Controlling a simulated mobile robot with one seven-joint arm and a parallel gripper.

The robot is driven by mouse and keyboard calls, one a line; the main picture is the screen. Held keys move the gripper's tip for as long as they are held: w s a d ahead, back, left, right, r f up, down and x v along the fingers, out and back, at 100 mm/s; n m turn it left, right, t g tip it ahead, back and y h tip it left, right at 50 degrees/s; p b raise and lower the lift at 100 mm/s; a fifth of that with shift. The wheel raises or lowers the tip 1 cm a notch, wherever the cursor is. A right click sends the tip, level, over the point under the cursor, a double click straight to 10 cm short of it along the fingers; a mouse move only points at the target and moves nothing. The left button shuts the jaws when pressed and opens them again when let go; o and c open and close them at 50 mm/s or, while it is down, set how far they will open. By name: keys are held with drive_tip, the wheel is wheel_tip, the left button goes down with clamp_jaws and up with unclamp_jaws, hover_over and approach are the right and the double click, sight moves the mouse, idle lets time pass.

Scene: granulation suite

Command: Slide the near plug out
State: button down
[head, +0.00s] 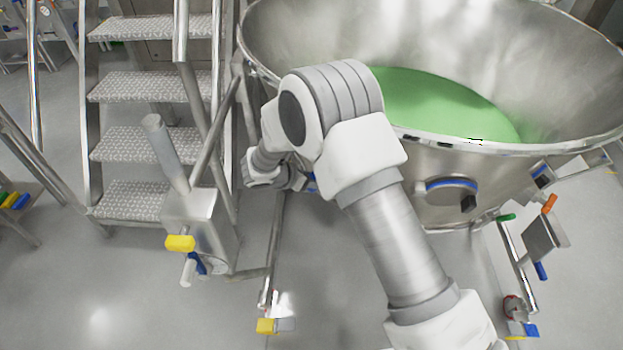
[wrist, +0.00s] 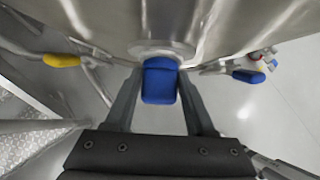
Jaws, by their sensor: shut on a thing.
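A blue plug (wrist: 160,82) sits at a round metal port (wrist: 162,50) in the wall of the big steel bowl (wrist: 215,25) in the wrist view. My gripper (wrist: 158,92) is shut on it, with one finger at each side. I cannot tell how deep the plug sits in the port.
In the wrist view, a yellow handle (wrist: 61,60) is at the left and a blue handle (wrist: 248,77) at the right. In the head view, metal stairs (head: 150,145) and a steel box (head: 190,222) stand left. Green material (head: 435,100) lies in the bowl.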

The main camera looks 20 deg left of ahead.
drive_tip(key=shift+s, duration=0.1)
drive_tip(key=s, duration=0.1)
drive_tip(key=s+a, duration=0.1)
drive_tip(key=s, duration=0.1)
drive_tip(key=shift+a, duration=0.3)
drive_tip(key=shift+c, duration=1.4)
unclamp_jaws()
drive_tip(key=p+v, duration=0.3)
drive_tip(key=v, duration=1.4)
drive_tip(key=shift+s+p, duration=0.15)
drive_tip(key=shift+p, duration=0.25)
